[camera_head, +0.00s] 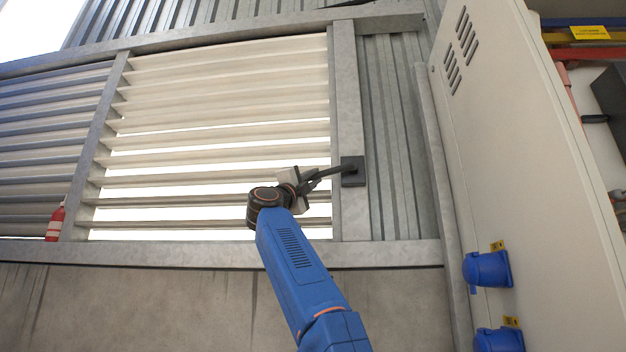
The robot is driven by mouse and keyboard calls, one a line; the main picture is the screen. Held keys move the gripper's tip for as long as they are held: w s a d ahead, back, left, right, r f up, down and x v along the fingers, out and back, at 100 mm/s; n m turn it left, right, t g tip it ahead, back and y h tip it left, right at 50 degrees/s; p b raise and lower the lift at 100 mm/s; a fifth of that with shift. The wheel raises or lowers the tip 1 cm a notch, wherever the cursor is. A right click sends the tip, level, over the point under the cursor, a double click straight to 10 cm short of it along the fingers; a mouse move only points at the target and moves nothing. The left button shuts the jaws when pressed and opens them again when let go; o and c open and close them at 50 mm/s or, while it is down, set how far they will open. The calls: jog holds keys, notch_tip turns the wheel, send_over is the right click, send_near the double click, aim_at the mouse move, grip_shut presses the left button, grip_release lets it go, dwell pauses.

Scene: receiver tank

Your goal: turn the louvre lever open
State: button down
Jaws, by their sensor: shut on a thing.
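The louvre lever (337,170) is a dark, slightly curved handle. It reaches left from a black square mount (353,171) on the grey frame post at the right of the louvres. My gripper (307,182) is shut on the left end of the lever. My blue arm comes up from below and hides part of the lower slats. The louvre slats (220,110) are pale and run across the framed opening. Bright light shows through gaps between the lower slats; the upper ones show little or no gap.
A large pale cabinet (520,150) stands close on the right, with blue sockets (487,269) low on its side. A grey sill beam (200,254) and a plain wall lie below the louvres.

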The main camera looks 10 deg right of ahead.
jog(key=c, duration=1.6)
grip_release()
jog(key=shift+c, duration=0.2)
jog(key=shift+s+a, duration=0.1)
jog(key=v, duration=1.7)
jog(key=shift+s, duration=0.1)
